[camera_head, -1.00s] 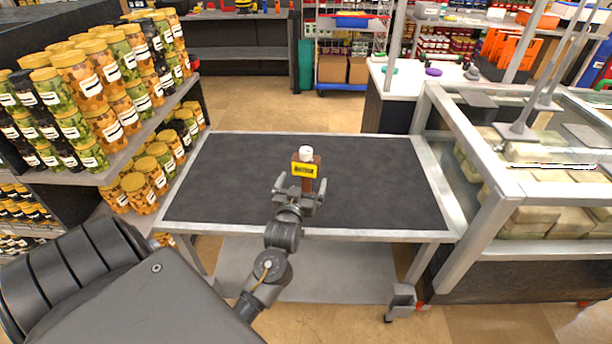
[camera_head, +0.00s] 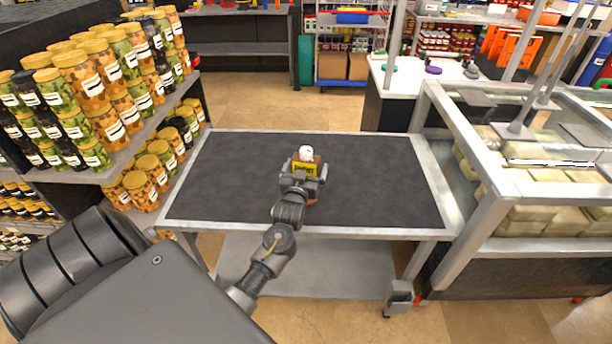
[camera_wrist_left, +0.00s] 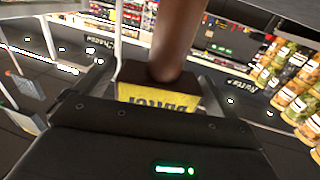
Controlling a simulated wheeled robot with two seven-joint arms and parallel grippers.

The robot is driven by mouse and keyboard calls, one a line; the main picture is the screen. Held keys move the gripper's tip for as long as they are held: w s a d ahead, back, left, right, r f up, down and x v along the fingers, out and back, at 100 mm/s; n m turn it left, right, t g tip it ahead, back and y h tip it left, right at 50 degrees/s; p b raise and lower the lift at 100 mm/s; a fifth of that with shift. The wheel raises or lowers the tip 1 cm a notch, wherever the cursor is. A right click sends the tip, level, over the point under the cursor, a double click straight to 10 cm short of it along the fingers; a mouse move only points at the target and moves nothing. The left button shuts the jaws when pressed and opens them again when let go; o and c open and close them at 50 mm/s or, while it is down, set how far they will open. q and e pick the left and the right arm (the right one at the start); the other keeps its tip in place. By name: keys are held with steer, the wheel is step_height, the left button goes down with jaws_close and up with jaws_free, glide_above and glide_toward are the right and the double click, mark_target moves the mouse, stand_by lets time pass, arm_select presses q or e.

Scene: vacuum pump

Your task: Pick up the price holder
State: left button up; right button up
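The price holder (camera_head: 306,168) stands on the dark top of a table, with a yellow label, a reddish-brown body and a white top. In the left wrist view, its yellow label (camera_wrist_left: 155,97) reads "Butter" upside down, below a brown post. My left gripper (camera_head: 303,178) is at the holder from the near side. Its fingers are apart, one on each side of the holder's block; whether they touch it is hard to tell. The gripper hides the lower part of the holder in the head view. My right gripper is not in view.
The table (camera_head: 390,180) is otherwise clear, with a light metal rim. Shelves of jars (camera_head: 110,85) stand close on the left. A glass-sided case (camera_head: 530,190) with pale blocks adjoins the right side. A white counter (camera_head: 400,75) is behind.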

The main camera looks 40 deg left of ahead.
arm_select(q)
steer(key=c, duration=0.9)
steer(key=shift+c, duration=0.5)
steer(key=shift+r, duration=0.1)
